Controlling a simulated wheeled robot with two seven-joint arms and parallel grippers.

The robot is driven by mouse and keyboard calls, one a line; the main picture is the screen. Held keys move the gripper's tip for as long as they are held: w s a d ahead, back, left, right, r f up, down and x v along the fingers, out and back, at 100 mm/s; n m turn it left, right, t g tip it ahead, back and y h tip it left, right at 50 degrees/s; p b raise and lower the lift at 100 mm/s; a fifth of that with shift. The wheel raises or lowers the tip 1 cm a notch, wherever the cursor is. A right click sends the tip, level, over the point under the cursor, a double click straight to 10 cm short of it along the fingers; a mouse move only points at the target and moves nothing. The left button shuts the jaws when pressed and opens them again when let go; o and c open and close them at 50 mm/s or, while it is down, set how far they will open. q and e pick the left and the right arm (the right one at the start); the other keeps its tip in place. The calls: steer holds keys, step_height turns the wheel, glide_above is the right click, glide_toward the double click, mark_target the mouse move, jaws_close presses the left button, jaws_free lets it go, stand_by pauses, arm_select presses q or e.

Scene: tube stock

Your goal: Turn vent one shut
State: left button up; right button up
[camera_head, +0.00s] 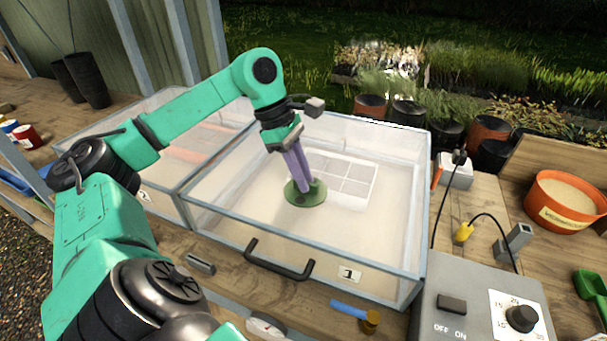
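Vent one is a green round disc (304,197) on the clear lid of the box labelled 1 (349,273). My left gripper (305,178) reaches down from above, with its purple fingers close together and their tips at the vent. The fingertips cover part of the disc's middle, so I cannot tell whether they grip its raised part or only stand around or against it. How far the vent is turned is also unclear. My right gripper is out of view.
A similar clear box labelled 2 (146,195) stands to the left. A black handle (279,262) is on the front of box one. A grey control box (473,306) with a knob stands at the right front. An orange pot (566,202) is at the far right.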

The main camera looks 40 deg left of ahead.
arm_select(q)
steer(key=o, duration=0.3)
steer(key=p+v, duration=0.6)
steer(key=v, duration=0.8)
steer(key=shift+a+r, duration=0.2)
